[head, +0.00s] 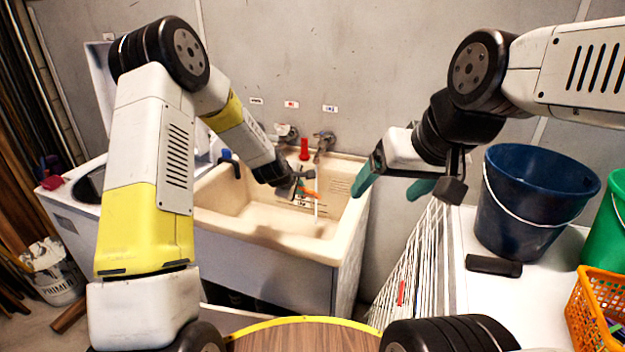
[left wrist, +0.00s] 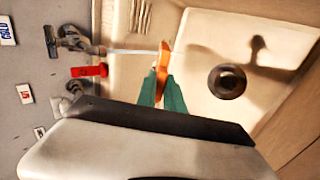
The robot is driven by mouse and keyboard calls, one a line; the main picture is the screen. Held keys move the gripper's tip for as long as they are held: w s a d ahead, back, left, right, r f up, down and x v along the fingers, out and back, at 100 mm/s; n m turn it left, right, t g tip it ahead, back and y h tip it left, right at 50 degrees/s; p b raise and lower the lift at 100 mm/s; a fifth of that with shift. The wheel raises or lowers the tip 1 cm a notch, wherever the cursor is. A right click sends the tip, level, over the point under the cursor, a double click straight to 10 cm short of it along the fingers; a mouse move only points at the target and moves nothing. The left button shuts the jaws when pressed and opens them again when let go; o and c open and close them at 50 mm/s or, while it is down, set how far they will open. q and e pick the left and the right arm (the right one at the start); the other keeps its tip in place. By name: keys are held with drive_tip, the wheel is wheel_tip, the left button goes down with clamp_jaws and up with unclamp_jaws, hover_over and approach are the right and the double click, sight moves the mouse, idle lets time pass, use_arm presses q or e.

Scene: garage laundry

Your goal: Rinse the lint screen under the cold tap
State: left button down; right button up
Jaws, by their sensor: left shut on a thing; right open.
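The lint screen, seen as a thin orange piece, is held over the basin in the head view (head: 309,191). It shows nearly edge-on in the left wrist view (left wrist: 162,63). My left gripper (head: 292,186) is shut on it, with the teal fingertips at its edge (left wrist: 161,88). The cold tap (head: 325,141), under the blue label, is running. Its pale stream (left wrist: 130,52) reaches the screen's orange edge in the left wrist view. The screen's mesh face is not clear. My right gripper (head: 394,183) is open and empty, right of the sink.
The cream sink (head: 240,222) has a drain (left wrist: 228,82) on its floor. A red object (head: 304,149) stands between the taps. At right, a dark blue bucket (head: 530,200), a black object (head: 493,266) and an orange basket (head: 598,300) rest on a white top. A white rack (head: 420,262) stands beside the sink.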

use_arm(q)
drive_tip(key=s+a+r, duration=0.1)
drive_tip(key=s+r, duration=0.2)
drive_tip(key=r, duration=0.7)
drive_tip(key=shift+s+a, duration=0.25)
drive_tip(key=shift+s, duration=0.05)
idle(0.4)
